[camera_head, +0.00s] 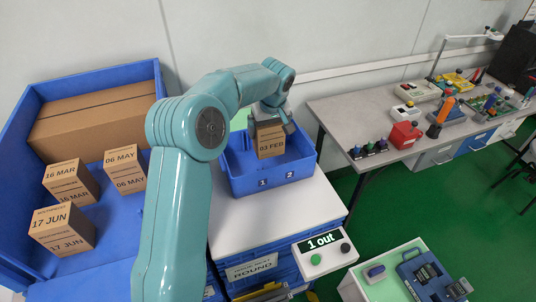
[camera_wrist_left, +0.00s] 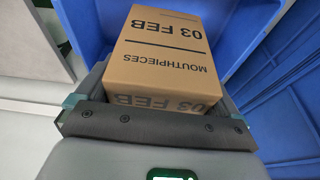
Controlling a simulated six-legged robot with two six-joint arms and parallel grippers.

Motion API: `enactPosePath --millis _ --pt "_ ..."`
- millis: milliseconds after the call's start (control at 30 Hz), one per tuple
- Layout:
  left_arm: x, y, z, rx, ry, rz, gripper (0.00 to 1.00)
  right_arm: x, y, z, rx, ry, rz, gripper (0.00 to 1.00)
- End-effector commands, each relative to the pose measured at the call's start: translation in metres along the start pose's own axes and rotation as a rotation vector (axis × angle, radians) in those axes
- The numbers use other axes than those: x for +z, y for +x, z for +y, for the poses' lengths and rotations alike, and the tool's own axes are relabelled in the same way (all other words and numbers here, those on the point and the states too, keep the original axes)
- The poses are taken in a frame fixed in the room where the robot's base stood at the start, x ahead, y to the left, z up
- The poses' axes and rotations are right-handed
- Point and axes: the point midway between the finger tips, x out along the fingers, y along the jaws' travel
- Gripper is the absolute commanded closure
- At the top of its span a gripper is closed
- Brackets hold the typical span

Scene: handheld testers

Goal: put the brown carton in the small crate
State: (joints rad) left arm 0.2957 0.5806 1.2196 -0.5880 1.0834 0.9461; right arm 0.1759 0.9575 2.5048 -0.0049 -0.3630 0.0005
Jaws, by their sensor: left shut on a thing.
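The brown carton (camera_head: 270,142), marked 03 FEB, is in my left gripper (camera_head: 270,108). In the head view it hangs upright within the outline of the small blue crate (camera_head: 245,183), near its back wall. Whether the carton's bottom touches the crate floor is hidden. My right gripper is not in view.
A large blue bin (camera_head: 125,220) at the left holds cartons marked 16 MAR (camera_head: 70,182), 06 MAY (camera_head: 125,170) and 17 JUN (camera_head: 62,230), plus a big box (camera_head: 95,115). A white cabinet top (camera_head: 300,210) bears the crate. A "1 out" sign (camera_head: 322,245) stands in front.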

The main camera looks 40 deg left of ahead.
Motion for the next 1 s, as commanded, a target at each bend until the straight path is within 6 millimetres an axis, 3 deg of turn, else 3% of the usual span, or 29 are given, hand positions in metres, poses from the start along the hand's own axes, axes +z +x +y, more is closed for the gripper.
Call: enactPosePath --millis 133,567,1000 --pt "0.009 0.035 0.0 -0.001 0.0 -0.002 0.4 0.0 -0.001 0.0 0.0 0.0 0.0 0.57" --pt "0.025 0.09 0.0 -0.001 0.001 -0.001 0.4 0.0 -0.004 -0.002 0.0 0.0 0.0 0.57" --pt "0.027 0.099 0.001 0.002 0.001 0.002 0.4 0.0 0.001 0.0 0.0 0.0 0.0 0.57"
